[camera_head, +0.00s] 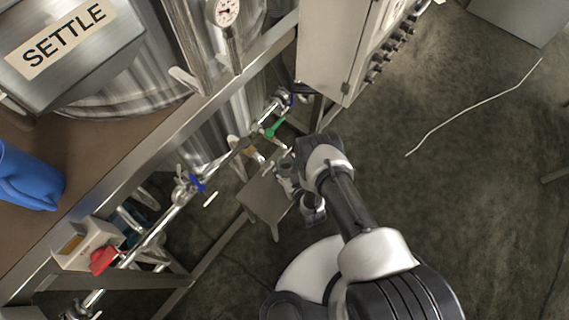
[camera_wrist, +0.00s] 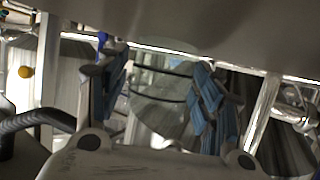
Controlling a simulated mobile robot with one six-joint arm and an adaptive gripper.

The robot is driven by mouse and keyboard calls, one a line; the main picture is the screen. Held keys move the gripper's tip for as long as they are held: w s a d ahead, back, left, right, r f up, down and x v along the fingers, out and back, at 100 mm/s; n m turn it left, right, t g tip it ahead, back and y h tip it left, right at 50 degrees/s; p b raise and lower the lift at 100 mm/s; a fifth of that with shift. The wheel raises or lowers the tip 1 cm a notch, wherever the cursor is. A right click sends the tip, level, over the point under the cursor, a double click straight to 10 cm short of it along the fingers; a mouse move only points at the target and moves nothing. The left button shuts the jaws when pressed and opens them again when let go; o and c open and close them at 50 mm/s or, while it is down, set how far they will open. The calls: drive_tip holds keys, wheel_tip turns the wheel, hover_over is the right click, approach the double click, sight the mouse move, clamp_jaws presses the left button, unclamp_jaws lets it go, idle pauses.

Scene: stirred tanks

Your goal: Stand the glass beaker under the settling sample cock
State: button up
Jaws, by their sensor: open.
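My gripper (camera_head: 287,182) is at a small grey metal shelf (camera_head: 262,200) beside the pipework in the head view. In the wrist view its two blue-padded fingers (camera_wrist: 165,100) are open and apart. A clear, glassy round shape with dark rings, seemingly the glass beaker (camera_wrist: 163,112), shows between the fingers; I cannot tell whether they touch it. The beaker is not clearly visible in the head view. The tank labelled SETTLE (camera_head: 70,40) stands at upper left. A green-handled valve (camera_head: 273,127) and a blue-handled valve (camera_head: 193,181) sit on the pipe; which is the sample cock is unclear.
A frame beam (camera_head: 150,168) runs diagonally beside the pipe. A control cabinet (camera_head: 345,45) stands above my arm. A blue glove (camera_head: 28,178) lies on the brown deck, with a red switch (camera_head: 103,258) below. The floor to the right is open, with a thin pale cable (camera_head: 470,112).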

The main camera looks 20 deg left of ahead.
drive_tip(key=p+v, duration=0.4)
drive_tip(key=v, duration=0.7)
drive_tip(key=shift+s, duration=0.1)
